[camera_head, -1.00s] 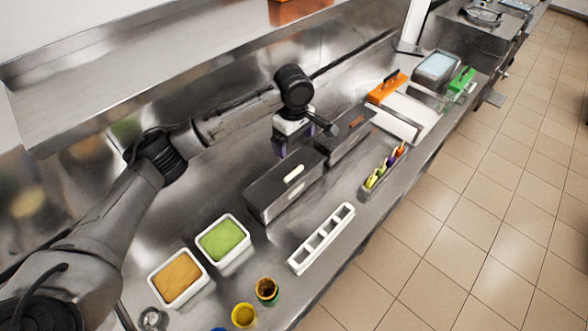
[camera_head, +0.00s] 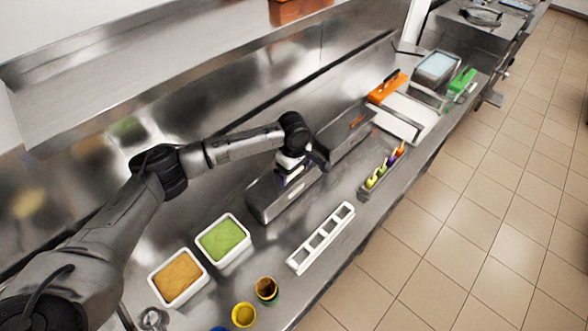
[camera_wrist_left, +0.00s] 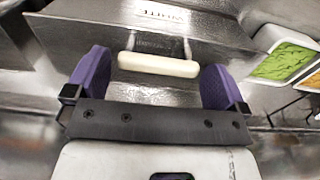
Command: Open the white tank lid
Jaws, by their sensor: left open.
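The white tank (camera_head: 263,208) is a steel box on the counter, its metal lid closed. In the left wrist view the lid (camera_wrist_left: 85,30) carries the word WHITE and a pale bar handle (camera_wrist_left: 158,65). My left gripper (camera_head: 287,178) is over this lid in the head view and hides part of it. In the left wrist view my left gripper (camera_wrist_left: 155,82) is open, its two purple fingers on either side of the handle, with gaps at both ends. Whether the fingers are level with the handle is hard to tell. My right gripper is out of view.
Green (camera_head: 222,238) and orange-yellow (camera_head: 178,277) tubs are at front left. A white slotted rack (camera_head: 321,238) and a holder with coloured utensils (camera_head: 383,172) lie along the counter's right edge.

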